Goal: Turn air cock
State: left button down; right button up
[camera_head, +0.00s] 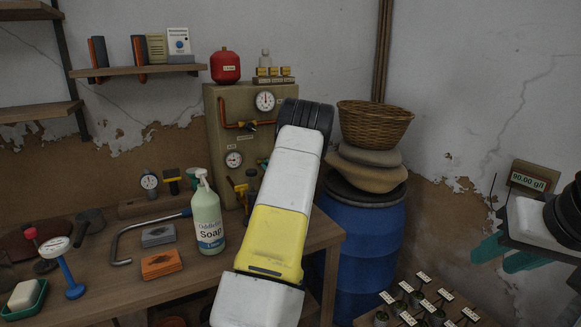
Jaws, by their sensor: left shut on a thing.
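A beige panel (218,104) with two round gauges stands at the back of the wooden bench. An orange-red pipe (232,125) runs across its upper part, and a yellow-handled cock (238,186) sits low on it. My right gripper (507,255), with teal fingers apart, is open and empty at the right.
A blue barrel (366,240) carries sacks and a wicker basket (372,124) just right of my left arm.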

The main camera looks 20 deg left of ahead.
pick_arm(q)
jog(key=shift+s+a+f+n, duration=0.1)
jog(key=shift+f+n, duration=0.05)
jog(key=shift+n, duration=4.05)
jog(key=c, duration=1.5)
grip_release()
jog(key=v, duration=0.8)
